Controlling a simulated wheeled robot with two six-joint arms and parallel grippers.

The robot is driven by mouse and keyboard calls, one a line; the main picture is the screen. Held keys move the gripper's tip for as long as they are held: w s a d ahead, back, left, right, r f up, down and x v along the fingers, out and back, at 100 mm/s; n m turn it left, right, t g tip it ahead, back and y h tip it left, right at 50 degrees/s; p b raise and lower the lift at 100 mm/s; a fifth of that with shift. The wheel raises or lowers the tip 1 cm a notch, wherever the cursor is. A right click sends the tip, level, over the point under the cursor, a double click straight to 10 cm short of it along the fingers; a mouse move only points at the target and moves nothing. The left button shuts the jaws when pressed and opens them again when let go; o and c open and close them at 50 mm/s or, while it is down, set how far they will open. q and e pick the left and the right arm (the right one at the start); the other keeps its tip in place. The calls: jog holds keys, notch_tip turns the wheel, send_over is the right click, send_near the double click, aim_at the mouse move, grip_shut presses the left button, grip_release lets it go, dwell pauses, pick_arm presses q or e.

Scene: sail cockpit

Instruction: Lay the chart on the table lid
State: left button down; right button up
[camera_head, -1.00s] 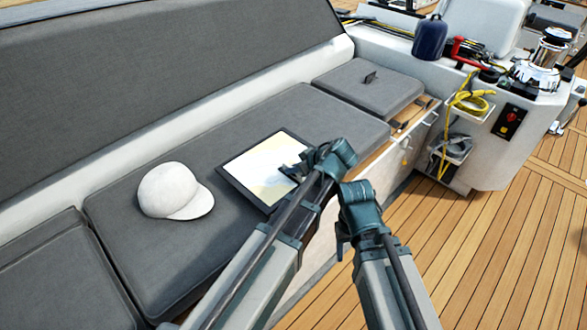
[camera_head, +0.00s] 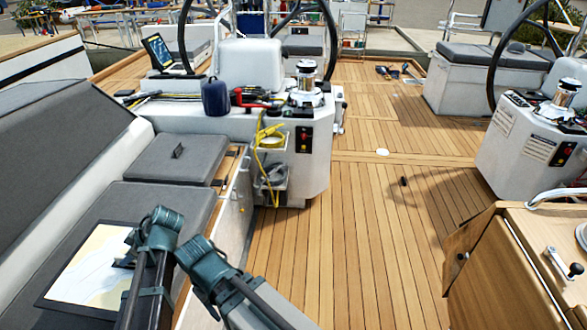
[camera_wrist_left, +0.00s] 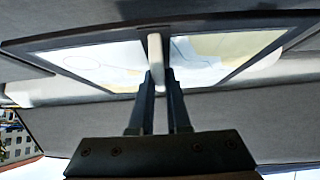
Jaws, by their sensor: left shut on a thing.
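The chart (camera_head: 92,262) is a flat pale sheet on a dark-bordered board, over the grey bench cushion at lower left in the head view. My left gripper (camera_head: 124,263) is shut on it near its right side. In the left wrist view, the fingers (camera_wrist_left: 158,82) close on a pale upright piece at the chart (camera_wrist_left: 210,50). I cannot tell whether the chart touches the cushion. My right gripper is beside the left one, but its fingertips are hidden behind its wrist. A wooden table (camera_head: 512,270) with a light top stands at lower right.
A helm console (camera_head: 300,160) with a winch (camera_head: 309,85), a blue bag (camera_head: 216,97) and a yellow rope (camera_head: 264,150) stands ahead. Clear teak floor (camera_head: 350,250) lies between bench and table. A second console (camera_head: 545,140) is at right.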

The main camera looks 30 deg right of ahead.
notch_tip(320, 180, up, 27)
jog(key=p, duration=2.5)
jog(key=shift+r, duration=0.15)
jog(key=shift+c, duration=0.7)
